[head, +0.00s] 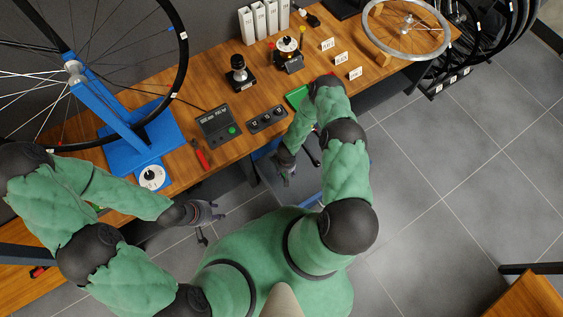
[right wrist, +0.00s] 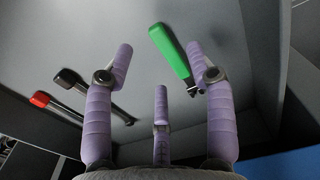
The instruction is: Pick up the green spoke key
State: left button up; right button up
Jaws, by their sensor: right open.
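The green spoke key (right wrist: 170,52) lies on a grey surface in the right wrist view, at upper middle. Its dark metal end points towards my right-hand finger in that view. My right gripper (right wrist: 160,62) is open and empty, with its fingers spread on both sides and a third finger between them. The key lies ahead of the third finger and close to the right-hand one; I cannot tell whether they touch. In the head view my right gripper (head: 286,168) is low at the bench's front edge, and the key is not visible. My left gripper (head: 208,213) is open and empty.
A black-handled tool (right wrist: 72,80) and a red-tipped tool (right wrist: 42,100) lie left of the key. Dark walls border the grey surface. The wooden bench (head: 210,85) carries a blue wheel stand (head: 125,150), a grey device (head: 217,124) and red pliers (head: 201,155).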

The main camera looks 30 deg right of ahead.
jog(key=shift+d+f+b, duration=0.15)
jog(key=shift+f+b, duration=1.3)
jog(key=shift+f, duration=1.35)
jog(key=shift+w, duration=0.1)
grip_shut()
